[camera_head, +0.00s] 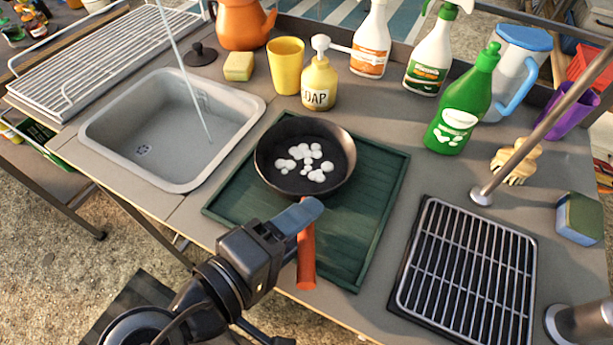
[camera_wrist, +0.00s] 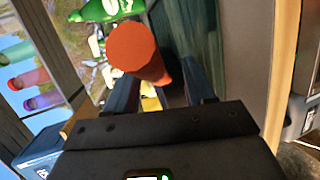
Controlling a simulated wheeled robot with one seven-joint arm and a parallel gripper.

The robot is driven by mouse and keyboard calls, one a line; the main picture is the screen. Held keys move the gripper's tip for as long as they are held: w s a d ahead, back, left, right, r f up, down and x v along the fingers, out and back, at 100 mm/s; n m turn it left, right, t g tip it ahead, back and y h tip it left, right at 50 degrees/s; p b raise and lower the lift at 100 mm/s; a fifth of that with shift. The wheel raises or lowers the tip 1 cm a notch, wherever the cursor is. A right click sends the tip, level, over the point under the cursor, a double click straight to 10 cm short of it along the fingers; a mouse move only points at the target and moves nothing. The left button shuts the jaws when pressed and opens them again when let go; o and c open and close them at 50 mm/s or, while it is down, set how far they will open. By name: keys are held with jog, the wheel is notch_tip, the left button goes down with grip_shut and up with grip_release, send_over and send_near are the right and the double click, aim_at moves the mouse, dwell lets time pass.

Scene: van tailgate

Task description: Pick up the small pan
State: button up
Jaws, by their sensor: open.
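The small pan (camera_head: 337,147) is black with an orange-red handle (camera_head: 306,262). It sits on a dark green ridged tray (camera_head: 228,203), with white foam blobs inside, and its handle points toward me over the tray's front edge. My gripper (camera_head: 308,212) is at the handle, near where it meets the pan. One blue-grey finger hides the upper handle in the head view. In the wrist view my gripper (camera_wrist: 163,88) is open, with the handle (camera_wrist: 135,48) showing between its two fingers. I cannot tell whether a finger touches it.
A grey sink (camera_head: 150,140) is left of the tray and a black drying grate (camera_head: 465,270) is right of it. A soap bottle (camera_head: 319,83), yellow cup (camera_head: 285,68) and green bottle (camera_head: 463,110) stand behind. A metal pole (camera_head: 535,140) rises at the right.

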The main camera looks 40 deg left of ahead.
jog(key=shift+w+f, duration=0.15)
jog(key=shift+w, duration=0.55)
jog(key=shift+c, duration=0.4)
grip_shut()
